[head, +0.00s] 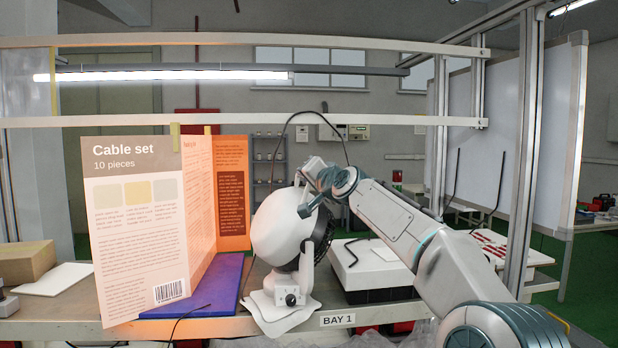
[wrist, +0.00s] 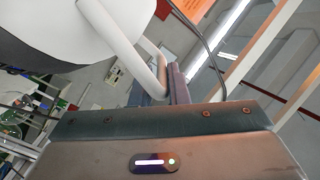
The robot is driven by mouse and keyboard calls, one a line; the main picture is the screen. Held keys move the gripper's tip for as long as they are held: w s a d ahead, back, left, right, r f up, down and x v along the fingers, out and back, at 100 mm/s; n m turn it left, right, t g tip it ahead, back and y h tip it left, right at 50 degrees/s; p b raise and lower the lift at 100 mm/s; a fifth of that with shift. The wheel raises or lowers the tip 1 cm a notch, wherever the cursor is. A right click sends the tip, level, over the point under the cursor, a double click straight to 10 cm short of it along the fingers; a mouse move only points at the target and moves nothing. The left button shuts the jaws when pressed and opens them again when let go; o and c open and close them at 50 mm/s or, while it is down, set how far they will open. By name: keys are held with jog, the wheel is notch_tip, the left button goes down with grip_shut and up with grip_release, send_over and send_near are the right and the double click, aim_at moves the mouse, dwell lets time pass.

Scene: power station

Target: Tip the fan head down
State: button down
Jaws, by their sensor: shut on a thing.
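The white fan (head: 282,228) stands on the bench on its flat base (head: 278,314). Its rounded white head is tilted, with a dark grille on the right side, and sits in a bracket with a pivot knob (head: 291,298). My gripper (head: 310,196) is at the upper right of the head. In the wrist view the gripper (wrist: 163,82) is shut on a white bar of the fan head (wrist: 85,25). The exact contact at the fingertips is partly hidden.
Bench rails (head: 240,121) cross above. A thin dark cable (head: 287,125) arches behind the fan.

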jog(key=c, duration=1.5)
grip_release()
jog(key=shift+s+d+f+b, duration=0.15)
jog(key=shift+s+d+b, duration=0.3)
jog(key=shift+b, duration=0.2)
jog(key=shift+a+b+v, duration=0.2)
jog(key=shift+b+v, duration=4.15)
jog(key=shift+v, duration=1.95)
jog(key=shift+s, duration=0.15)
